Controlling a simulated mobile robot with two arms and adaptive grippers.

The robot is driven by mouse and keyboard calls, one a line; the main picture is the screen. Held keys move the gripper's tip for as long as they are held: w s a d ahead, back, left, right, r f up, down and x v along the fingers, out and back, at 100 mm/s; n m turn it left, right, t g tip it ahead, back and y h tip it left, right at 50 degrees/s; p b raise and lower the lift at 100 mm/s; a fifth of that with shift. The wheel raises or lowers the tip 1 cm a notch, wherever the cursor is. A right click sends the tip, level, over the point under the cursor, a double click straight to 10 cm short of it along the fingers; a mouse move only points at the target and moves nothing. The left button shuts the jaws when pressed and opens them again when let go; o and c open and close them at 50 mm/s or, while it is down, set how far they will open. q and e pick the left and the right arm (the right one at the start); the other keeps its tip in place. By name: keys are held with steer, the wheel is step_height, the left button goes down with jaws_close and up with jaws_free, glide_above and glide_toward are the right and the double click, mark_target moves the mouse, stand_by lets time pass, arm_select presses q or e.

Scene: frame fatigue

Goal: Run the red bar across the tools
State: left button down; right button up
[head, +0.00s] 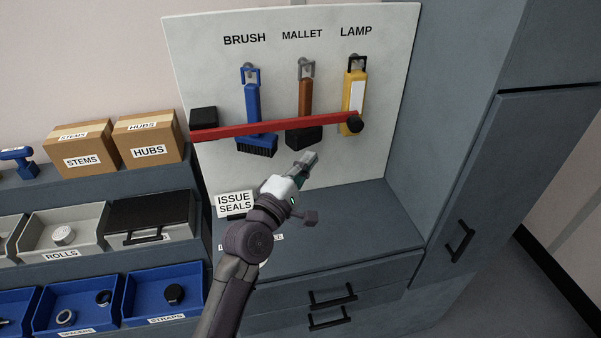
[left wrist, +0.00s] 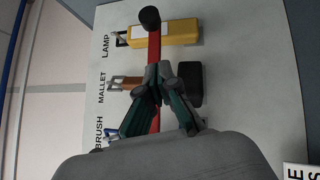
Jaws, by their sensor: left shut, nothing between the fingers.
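The red bar (head: 270,129) runs across the board in front of the blue brush (head: 252,100), the brown-handled mallet (head: 305,98) and the yellow lamp (head: 354,90). Its left end meets a black block (head: 203,120); a black knob (head: 354,124) is at its right end, over the lamp. My left gripper (head: 311,157) is shut and empty, just below the mallet's dark head in the picture. In the left wrist view its fingertips (left wrist: 166,72) overlap the red bar (left wrist: 154,48); I cannot tell whether they touch it. My right gripper is not in view.
The white board (head: 385,60) stands behind a grey counter (head: 375,215) with drawers. Left are cardboard boxes (head: 146,137), a ROLLS bin (head: 62,236) and blue bins (head: 165,295). An ISSUE SEALS sign (head: 234,203) is beside my arm. A tall cabinet (head: 510,170) bounds the right.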

arm_select(q)
steer(key=s+a+f+m+g+y, duration=0.2)
steer(key=s+a+f+m+g, duration=0.25)
steer(key=s+f, duration=0.45)
steer(key=s+a+f+m+g+y, duration=0.1)
steer(key=s+a+f+m+g, duration=0.25)
steer(key=s+f+m, duration=0.4)
steer(key=s+a+f+m+g+y, duration=0.25)
steer(key=s+a, duration=0.25)
steer(key=s, duration=0.4)
steer(key=s+a+f+m+g+y, duration=0.2)
steer(key=s+a+f+g+y, duration=0.15)
steer(key=s, duration=0.55)
step_height(320, 180, down, 27)
steer(key=s+g, duration=0.1)
steer(key=g, duration=0.1)
steer(key=s+a+f, duration=0.2)
steer(key=s+f, duration=0.6)
steer(key=s+a+f, duration=0.1)
steer(key=s+f, duration=0.8)
steer(key=shift+a+g+b, duration=0.35)
steer(key=shift+g+b, duration=0.05)
steer(key=shift+b, duration=0.05)
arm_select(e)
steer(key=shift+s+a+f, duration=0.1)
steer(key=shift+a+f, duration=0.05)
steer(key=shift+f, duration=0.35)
